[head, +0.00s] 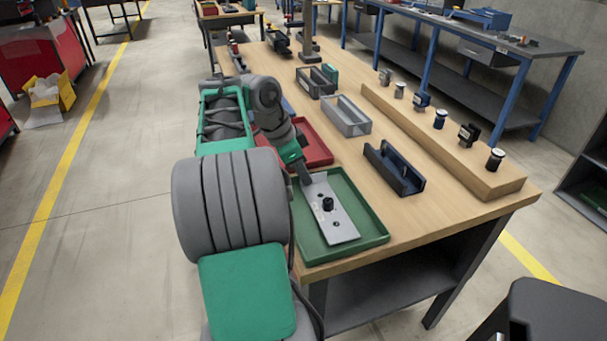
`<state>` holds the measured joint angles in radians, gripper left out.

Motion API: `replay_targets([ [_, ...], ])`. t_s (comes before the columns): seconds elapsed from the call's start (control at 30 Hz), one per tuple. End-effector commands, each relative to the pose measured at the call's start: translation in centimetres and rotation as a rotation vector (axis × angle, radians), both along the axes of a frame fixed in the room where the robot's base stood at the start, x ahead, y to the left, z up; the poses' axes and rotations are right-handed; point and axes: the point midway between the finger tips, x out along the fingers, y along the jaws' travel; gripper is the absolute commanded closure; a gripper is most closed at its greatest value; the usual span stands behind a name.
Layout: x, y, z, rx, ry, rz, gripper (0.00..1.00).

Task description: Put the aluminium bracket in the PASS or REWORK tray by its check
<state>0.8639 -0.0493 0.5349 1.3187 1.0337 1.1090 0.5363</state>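The aluminium bracket (343,229) is a flat silvery plate with a raised black part and a small dark spot. It is over the floor of the green tray (375,238) at the near end of the bench; I cannot tell whether it rests fully flat. My gripper (306,181) points down at the bracket's far end, touching or very close to it. Its fingers are small and partly hidden, so I cannot tell whether they grip the plate. A red tray (321,153) lies just behind the green one, partly hidden by my arm. No PASS or REWORK labels are readable.
A dark blue open holder (395,168) stands right of the trays. A grey bin (346,116) and a dark bin (312,82) stand farther back. A raised wooden ledge (440,140) with several small parts runs along the right. Bare bench top lies between.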

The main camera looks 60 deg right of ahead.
Motion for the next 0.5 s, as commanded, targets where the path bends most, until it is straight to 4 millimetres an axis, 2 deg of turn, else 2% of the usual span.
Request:
replay_targets([
  [0.07, -0.06, 0.08, -0.24, 0.004, 0.002, -0.002, 1.0],
  [0.1, -0.08, 0.1, -0.29, 0.006, 0.003, -0.003, 0.94],
  [0.2, -0.08, 0.09, -0.27, 0.005, 0.002, -0.002, 0.88],
  [0.4, -0.07, 0.07, -0.15, 0.004, 0.002, -0.002, 0.88],
  [0.5, -0.05, 0.06, 0.66, 0.003, 0.002, -0.002, 0.88],
])
